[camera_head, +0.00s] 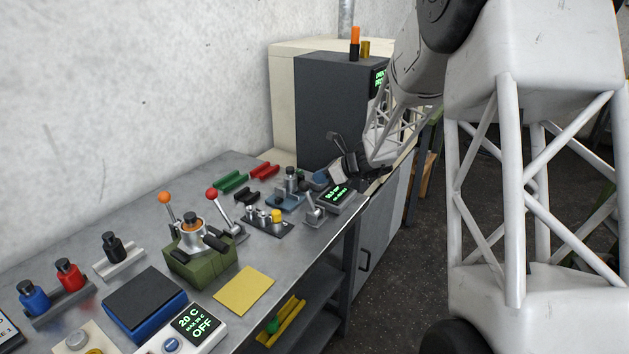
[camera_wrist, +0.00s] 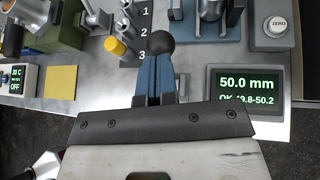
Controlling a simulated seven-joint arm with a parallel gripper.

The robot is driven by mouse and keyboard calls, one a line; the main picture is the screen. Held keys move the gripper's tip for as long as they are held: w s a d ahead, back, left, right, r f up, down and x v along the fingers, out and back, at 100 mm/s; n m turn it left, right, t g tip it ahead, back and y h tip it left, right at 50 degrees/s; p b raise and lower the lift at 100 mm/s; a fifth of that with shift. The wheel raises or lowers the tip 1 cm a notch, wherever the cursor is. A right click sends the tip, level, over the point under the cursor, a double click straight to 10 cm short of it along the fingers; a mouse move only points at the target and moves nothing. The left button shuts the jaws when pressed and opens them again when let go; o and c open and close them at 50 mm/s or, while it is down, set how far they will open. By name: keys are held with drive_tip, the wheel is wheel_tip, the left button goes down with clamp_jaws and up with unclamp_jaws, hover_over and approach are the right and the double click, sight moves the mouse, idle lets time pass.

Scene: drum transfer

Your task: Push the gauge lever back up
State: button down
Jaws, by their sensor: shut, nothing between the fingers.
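The gauge lever (camera_head: 311,203) is a short grey handle on a small block, just left of the gauge display. In the wrist view a dark ball knob (camera_wrist: 161,42), which looks like the lever's end, sits right at my fingertips; I cannot tell whether they touch. My gripper (camera_wrist: 155,62) is shut and empty, its blue fingers side by side. In the head view my gripper (camera_head: 319,180) hangs low beside the lever. The gauge (camera_head: 291,183) stands on a blue base behind. The display (camera_wrist: 247,88) reads 50.0 mm, OK 49.8-50.2.
A numbered panel with a yellow knob (camera_head: 276,215) stands left of the lever. A ZERO button (camera_wrist: 277,26) lies by the gauge. A green box (camera_head: 200,265) with upright levers and a yellow pad (camera_head: 243,291) are nearer. The bench edge runs close by on the right.

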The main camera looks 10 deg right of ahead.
drive_tip(key=v, duration=1.1)
drive_tip(key=shift+r, duration=0.3)
drive_tip(key=shift+w, duration=0.15)
drive_tip(key=shift+a, duration=0.1)
drive_tip(key=s+a+r+n+g+h, duration=0.1)
drive_tip(key=s+a+r+n, duration=0.2)
drive_tip(key=s, duration=0.5)
drive_tip(key=s+a+r+n+g+h, duration=0.1)
drive_tip(key=s+a+n+g+h, duration=0.1)
drive_tip(key=s+a+n, duration=0.35)
drive_tip(key=s+a+r+n+g+h, duration=0.15)
drive_tip(key=s+n, duration=0.35)
drive_tip(key=s, duration=0.5)
drive_tip(key=s+n+h, duration=0.5)
drive_tip(key=s+n, duration=0.7)
drive_tip(key=s, duration=0.9)
drive_tip(key=shift+f+t+h, duration=0.2)
drive_tip(key=shift+t+h, duration=0.15)
drive_tip(key=shift+t, duration=0.1)
